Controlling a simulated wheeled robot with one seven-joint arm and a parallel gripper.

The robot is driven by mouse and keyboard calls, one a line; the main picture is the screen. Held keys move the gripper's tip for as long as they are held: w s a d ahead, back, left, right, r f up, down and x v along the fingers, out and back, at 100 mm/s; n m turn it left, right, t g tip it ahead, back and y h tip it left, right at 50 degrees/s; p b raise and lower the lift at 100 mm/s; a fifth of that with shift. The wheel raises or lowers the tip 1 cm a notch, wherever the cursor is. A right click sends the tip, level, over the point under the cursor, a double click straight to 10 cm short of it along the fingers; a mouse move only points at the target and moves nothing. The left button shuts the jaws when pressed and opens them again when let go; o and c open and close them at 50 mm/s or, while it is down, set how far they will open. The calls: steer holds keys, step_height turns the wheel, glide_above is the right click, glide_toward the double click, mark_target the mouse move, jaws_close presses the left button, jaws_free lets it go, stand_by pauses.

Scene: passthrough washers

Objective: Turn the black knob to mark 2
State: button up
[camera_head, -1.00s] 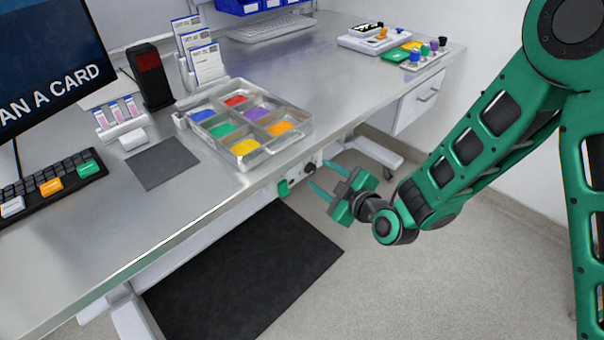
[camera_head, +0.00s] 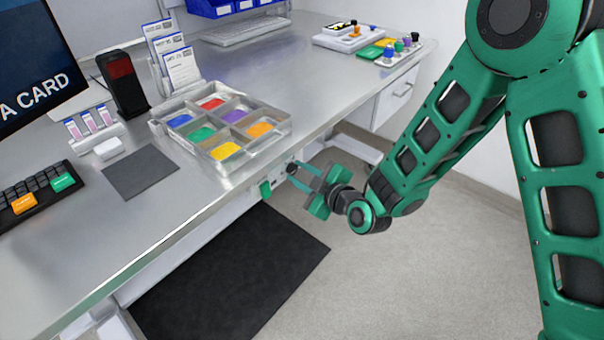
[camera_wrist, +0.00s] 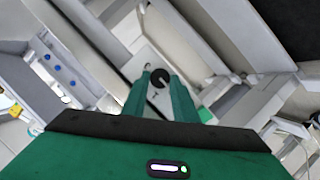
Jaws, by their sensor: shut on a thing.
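The black knob (camera_wrist: 160,77) shows between my fingertips in the wrist view, on a light panel (camera_wrist: 152,57). In the head view, the knob (camera_head: 292,168) is a small dark spot at the panel under the table's front edge, partly covered by the fingers. My gripper (camera_head: 292,173) reaches the panel from the right, and its two teal fingers are shut on the knob. In the wrist view, the fingertips (camera_wrist: 160,78) stand on either side of it. The marks around the knob are too small to read.
A green part (camera_head: 265,190) sticks out beside the knob on the panel. The steel tabletop (camera_head: 75,230) lies above, with a sorting tray (camera_head: 205,160) near its edge. A black mat (camera_head: 235,270) lies on the floor below. The floor right of the mat is clear.

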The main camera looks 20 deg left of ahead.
steer(key=shift+w, duration=0.1)
steer(key=shift+w+d+m+g, duration=0.15)
steer(key=shift+m+g, duration=0.45)
steer(key=shift+m, duration=0.3)
steer(key=m+g, duration=0.2)
steer(key=m, duration=0.1)
steer(key=shift+w+y, duration=0.15)
steer(key=shift+y, duration=0.25)
steer(key=m+g, duration=0.1)
steer(key=m+g+y, duration=0.1)
steer(key=m, duration=0.1)
steer(key=m+g, duration=0.1)
steer(key=shift+w, duration=0.3)
steer(key=m+y, duration=0.1)
steer(key=m, duration=0.1)
steer(key=m+g+y, duration=0.1)
steer(key=m, duration=0.1)
steer(key=shift+w+d+f+g, duration=0.1)
steer(key=shift+w+f+g, duration=0.1)
steer(key=shift+g, duration=0.1)
steer(key=shift+f+m+g+y, duration=0.2)
steer(key=shift+m+y, duration=0.25)
steer(key=shift+m, duration=0.65)
steer(key=shift+f+m+g+y, duration=0.1)
steer(key=shift+m+g+y, duration=0.3)
steer(key=shift+m, duration=0.7)
